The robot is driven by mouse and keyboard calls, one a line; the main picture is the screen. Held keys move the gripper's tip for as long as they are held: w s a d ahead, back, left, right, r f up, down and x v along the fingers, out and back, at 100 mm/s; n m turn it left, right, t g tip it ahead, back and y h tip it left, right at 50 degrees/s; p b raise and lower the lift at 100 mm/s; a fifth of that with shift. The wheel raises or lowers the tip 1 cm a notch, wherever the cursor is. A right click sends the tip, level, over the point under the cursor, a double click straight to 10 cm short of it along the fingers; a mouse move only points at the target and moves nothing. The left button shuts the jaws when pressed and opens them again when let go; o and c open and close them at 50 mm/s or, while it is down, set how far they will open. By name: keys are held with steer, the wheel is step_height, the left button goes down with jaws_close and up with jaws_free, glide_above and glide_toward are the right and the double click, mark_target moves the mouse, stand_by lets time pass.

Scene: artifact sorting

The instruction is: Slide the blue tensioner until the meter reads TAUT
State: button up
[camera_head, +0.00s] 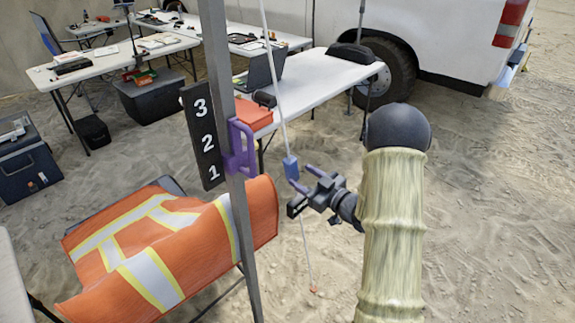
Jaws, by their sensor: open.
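The blue tensioner (291,168) is a small block on a thin pale rope (277,85) that runs down to a small orange peg (313,290) in the sand. My gripper (300,176) is open, with its two fingers pointing left toward the tensioner's lower right side. I cannot tell whether they touch it. A black board (203,138) marked 3, 2, 1 is fixed to a grey pole (224,110), with a purple handle-like piece (240,148) beside it, near the 2 and 1. No word TAUT can be read.
An orange vest (180,245) with reflective stripes lies over a chair or frame at lower left, behind the pole. A white table (318,82) with a laptop (262,72) stands behind the rope. A white truck (465,40) is at the back. Sand right of my arm is clear.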

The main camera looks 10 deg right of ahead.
mark_target(287, 166)
steer(key=p+x, duration=0.1)
steer(key=x, duration=0.6)
steer(key=shift+w, duration=0.1)
jaws_close()
steer(key=shift+a+r, duration=0.1)
steer(key=shift+r, duration=0.05)
